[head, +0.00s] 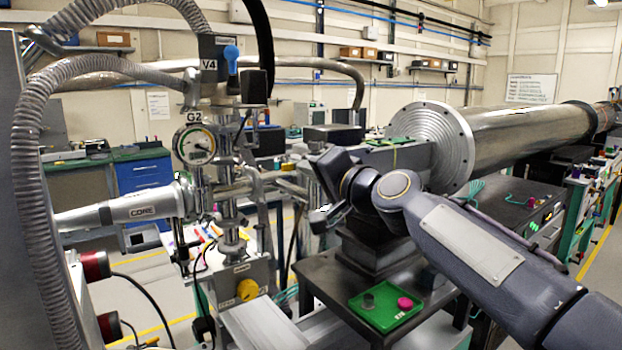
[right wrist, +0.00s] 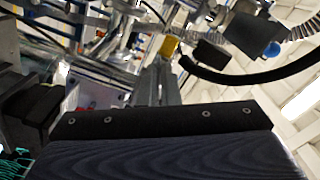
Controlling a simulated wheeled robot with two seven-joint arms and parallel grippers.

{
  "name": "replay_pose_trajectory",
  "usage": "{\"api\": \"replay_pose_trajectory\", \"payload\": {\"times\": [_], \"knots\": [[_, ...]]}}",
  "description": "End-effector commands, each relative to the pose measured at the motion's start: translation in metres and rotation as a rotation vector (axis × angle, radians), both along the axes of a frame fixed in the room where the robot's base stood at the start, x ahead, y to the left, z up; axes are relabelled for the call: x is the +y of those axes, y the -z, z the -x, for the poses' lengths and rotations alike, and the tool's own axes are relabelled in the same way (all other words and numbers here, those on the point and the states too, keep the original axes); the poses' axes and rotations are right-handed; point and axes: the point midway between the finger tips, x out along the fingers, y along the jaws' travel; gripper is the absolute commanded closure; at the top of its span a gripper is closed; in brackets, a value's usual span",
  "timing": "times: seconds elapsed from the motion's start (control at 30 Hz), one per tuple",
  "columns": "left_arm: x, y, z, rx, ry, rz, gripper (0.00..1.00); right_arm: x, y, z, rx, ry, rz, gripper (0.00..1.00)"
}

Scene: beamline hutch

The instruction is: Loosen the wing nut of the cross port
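The metal cross (head: 228,205) with its clamped ports stands at left centre in the head view, below a round dial gauge marked G2 (head: 195,145). A pale tapered tube marked CORE (head: 142,206) joins it from the left. The wing nut is too small to make out for certain. My right gripper (head: 322,218) is to the right of the cross, apart from it, above the dark bench. Its fingertips do not show clearly, so its opening cannot be told. The right wrist view shows dark gripper housing below blurred metal fittings. My left gripper is not in view.
A valve marked V4 with a blue knob (head: 231,56) sits above the gauge. A ribbed hose (head: 28,170) loops at the left. A yellow knob (head: 247,290) is below the cross. A green tray (head: 388,308) with a pink piece lies on the bench.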

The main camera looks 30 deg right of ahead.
Motion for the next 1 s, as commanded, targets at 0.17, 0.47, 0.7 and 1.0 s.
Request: {"api": "replay_pose_trajectory", "payload": {"times": [0.17, 0.47, 0.7, 1.0], "knots": [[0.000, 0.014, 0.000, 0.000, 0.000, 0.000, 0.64, 0.000, 0.003, 0.000, -0.014, 0.000, 0.169, 1.00], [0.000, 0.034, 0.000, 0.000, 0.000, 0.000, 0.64, 0.000, 0.003, 0.000, -0.037, 0.000, 0.453, 1.00], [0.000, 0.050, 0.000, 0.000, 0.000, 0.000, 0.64, 0.000, 0.003, 0.000, -0.054, 0.001, 0.666, 1.00], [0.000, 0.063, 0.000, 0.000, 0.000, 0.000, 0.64, 0.000, 0.002, 0.000, -0.069, 0.001, 0.858, 1.00]]}}
